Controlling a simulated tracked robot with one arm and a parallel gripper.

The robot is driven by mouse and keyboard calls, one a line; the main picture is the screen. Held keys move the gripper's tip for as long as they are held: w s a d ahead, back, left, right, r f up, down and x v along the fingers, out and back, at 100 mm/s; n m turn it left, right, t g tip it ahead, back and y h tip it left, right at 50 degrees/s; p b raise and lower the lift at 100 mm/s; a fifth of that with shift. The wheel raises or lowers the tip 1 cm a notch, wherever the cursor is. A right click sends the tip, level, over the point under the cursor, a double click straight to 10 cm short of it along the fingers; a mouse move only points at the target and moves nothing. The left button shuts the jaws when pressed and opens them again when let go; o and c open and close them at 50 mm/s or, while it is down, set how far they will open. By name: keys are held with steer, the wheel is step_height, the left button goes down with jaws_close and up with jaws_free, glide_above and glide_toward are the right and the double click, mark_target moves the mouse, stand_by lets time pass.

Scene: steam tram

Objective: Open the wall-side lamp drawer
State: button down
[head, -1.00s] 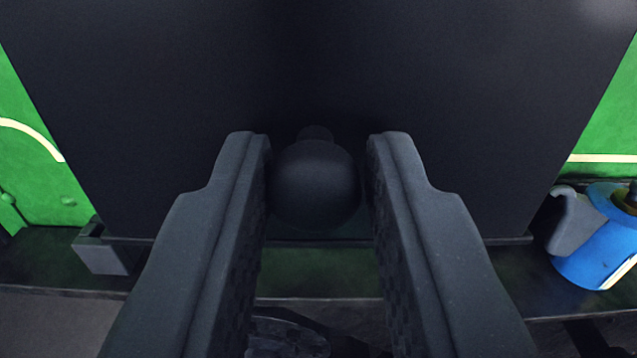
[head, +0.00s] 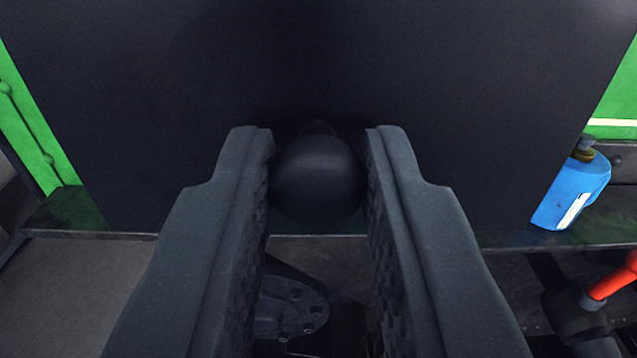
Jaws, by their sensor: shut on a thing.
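A large plain dark panel (head: 480,90) fills the upper middle of the head view, and it looks like the drawer front. A round black knob (head: 316,178) stands out from it on a short neck. My gripper (head: 318,165) is shut on the knob, with one finger on each side of it. Both fingers point up the picture toward the panel. The inside of the drawer is not visible, and how far it stands out cannot be read from this view.
A dark ledge (head: 190,236) runs below the panel. A blue can (head: 568,195) stands on the ledge at the right. Green wall (head: 40,150) shows at the left and right. A red-handled item (head: 612,282) is at the lower right, and a round metal part (head: 290,305) lies below between the fingers.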

steer(key=s+b, duration=0.1)
steer(key=s, duration=0.4)
steer(key=shift+s+d+r, duration=0.1)
steer(key=shift+s, duration=0.1)
steer(key=c, duration=1.3)
jaws_free()
steer(key=shift+d, duration=0.1)
steer(key=shift+s, duration=0.15)
steer(key=shift+s+b, duration=4.3)
steer(key=shift+s, duration=2.45)
